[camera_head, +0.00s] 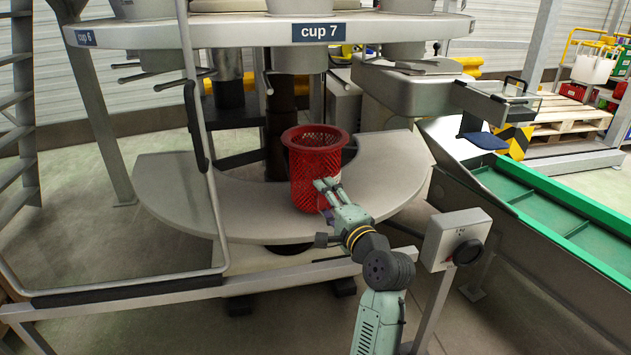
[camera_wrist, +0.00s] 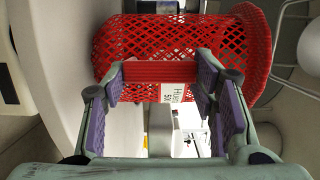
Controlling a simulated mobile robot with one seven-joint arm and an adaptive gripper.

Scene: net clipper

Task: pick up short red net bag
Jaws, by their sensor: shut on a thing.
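The short red net bag (camera_head: 312,150) stands upright on the pale curved shelf (camera_head: 190,195) in the head view. It is an open-topped mesh cylinder with a wider rim. In the wrist view the red net bag (camera_wrist: 150,36) lies across the upper part, with its flared rim at the right and a white printed label on its side. My gripper (camera_head: 328,186) is at the bag's front right side. In the wrist view my gripper (camera_wrist: 163,72) has its purple-padded fingers shut on a red part of the bag's side. The exact contact is partly hidden.
A round platform with a "cup 7" sign (camera_head: 319,32) hangs above the shelf. A bent metal rail (camera_head: 212,200) stands at left. A grey control box (camera_head: 455,238) is right of my arm, and a green-edged conveyor (camera_head: 560,220) is further right.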

